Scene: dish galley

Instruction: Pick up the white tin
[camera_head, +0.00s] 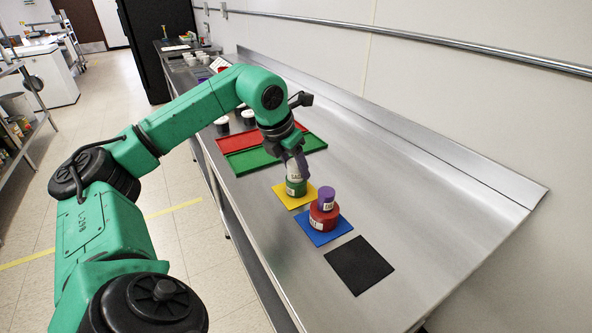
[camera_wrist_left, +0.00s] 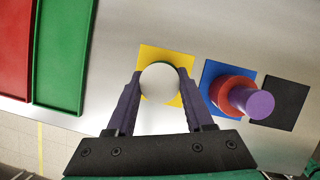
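The white tin (camera_head: 293,171) stands on a green tin (camera_head: 296,187), which stands on a yellow mat (camera_head: 284,195). My left gripper (camera_head: 296,160) is over this stack, pointing down. In the left wrist view the tin's round white top (camera_wrist_left: 160,84) lies between the two purple fingers of my left gripper (camera_wrist_left: 160,75). The fingertips are right at its two sides. I cannot tell whether they press on it. The green tin is almost wholly hidden beneath in that view. My right gripper is not in view.
Right beside is a blue mat (camera_head: 306,234) bearing a red tin (camera_head: 322,218) with a purple tin (camera_head: 327,198) on top. A black mat (camera_head: 359,266) is bare. Behind lie a green tray (camera_head: 252,160) and a red tray (camera_head: 240,140). The counter's right side is clear.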

